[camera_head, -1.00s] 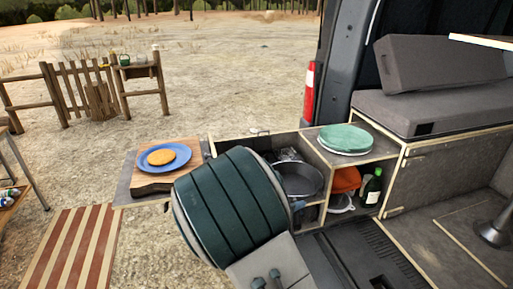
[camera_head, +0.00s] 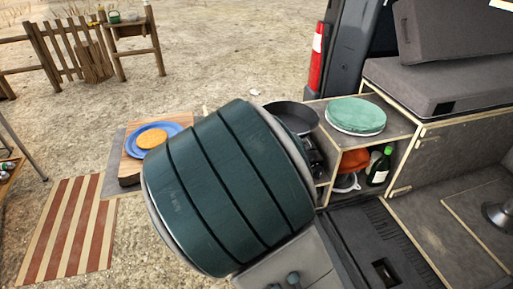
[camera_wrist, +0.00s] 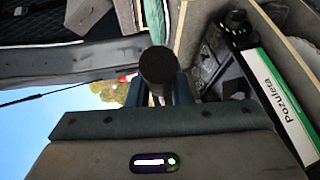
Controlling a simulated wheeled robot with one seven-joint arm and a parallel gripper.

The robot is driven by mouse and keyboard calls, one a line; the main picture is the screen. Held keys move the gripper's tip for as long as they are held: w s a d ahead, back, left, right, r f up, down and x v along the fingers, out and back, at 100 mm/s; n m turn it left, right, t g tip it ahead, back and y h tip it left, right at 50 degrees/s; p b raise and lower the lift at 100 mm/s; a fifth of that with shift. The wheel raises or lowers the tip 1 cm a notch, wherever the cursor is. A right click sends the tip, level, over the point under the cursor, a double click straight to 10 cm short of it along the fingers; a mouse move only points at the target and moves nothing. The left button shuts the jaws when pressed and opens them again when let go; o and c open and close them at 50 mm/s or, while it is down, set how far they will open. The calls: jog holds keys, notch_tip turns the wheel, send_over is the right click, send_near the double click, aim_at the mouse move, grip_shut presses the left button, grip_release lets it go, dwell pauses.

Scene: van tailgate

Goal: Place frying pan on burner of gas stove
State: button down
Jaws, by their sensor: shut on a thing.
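The dark frying pan (camera_head: 292,117) shows in the head view beyond my arm, level with the top of the drawer unit. My arm covers its near side and handle. In the wrist view my gripper (camera_wrist: 170,90) is shut on the pan's black handle (camera_wrist: 158,65), whose round end faces the camera. My gripper is hidden in the head view. A black appliance with a green and white label (camera_wrist: 280,100), which looks like the gas stove, is in the wooden compartment at the right of the wrist view. In the head view only a dark part of it (camera_head: 314,150) shows; its burner is hidden.
A round green case (camera_head: 356,115) lies on the unit's top, right of the pan. Below it are an orange item (camera_head: 354,160) and a green bottle (camera_head: 380,167). A cutting board with a blue plate (camera_head: 134,150) is at left. The van seat (camera_head: 430,83) stands at right.

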jog(key=w+a+f+p, duration=0.3)
jog(key=w+a+f, duration=0.2)
jog(key=a+f, duration=0.5)
jog(key=shift+w+f, duration=0.2)
jog(key=shift+w, duration=0.15)
jog(key=c, duration=1.3)
grip_release()
jog(key=shift+p, duration=0.3)
